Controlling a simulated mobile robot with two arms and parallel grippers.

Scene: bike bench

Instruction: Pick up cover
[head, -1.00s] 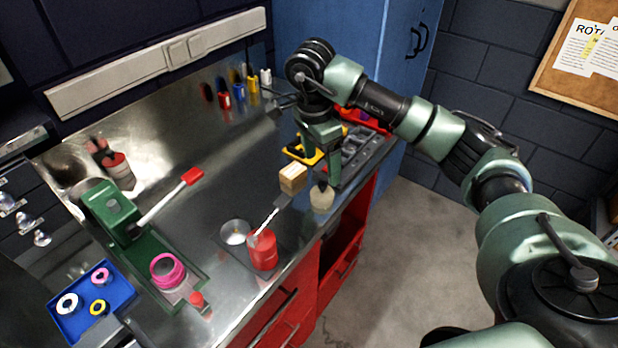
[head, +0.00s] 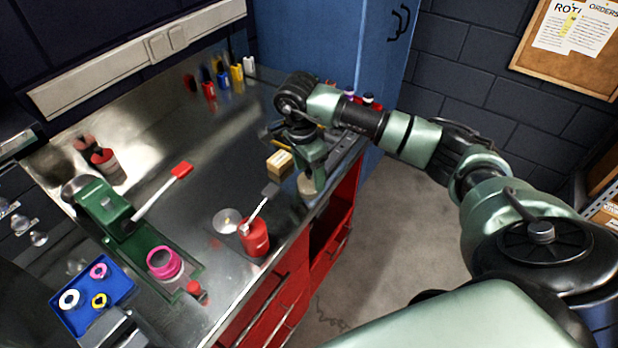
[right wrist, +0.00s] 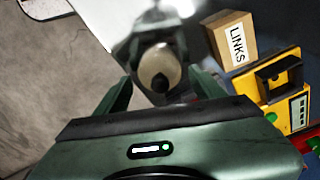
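The cover seems to be a round beige piece with a black knob. In the head view the cover (head: 308,188) stands near the bench's front edge, partly hidden by my right gripper (head: 313,172). In the right wrist view the cover (right wrist: 158,66) shows between the two green fingers of my right gripper (right wrist: 163,88). The fingers are apart, one on each side of it, with gaps visible, so the gripper is open and empty. My left gripper is not in view.
A cardboard box (head: 280,163) labelled LINKS (right wrist: 232,38) stands close beside the cover. A yellow device (right wrist: 283,88) is beyond it. A red can with a brush (head: 254,238) and a small metal dish (head: 227,221) stand nearer along the bench.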

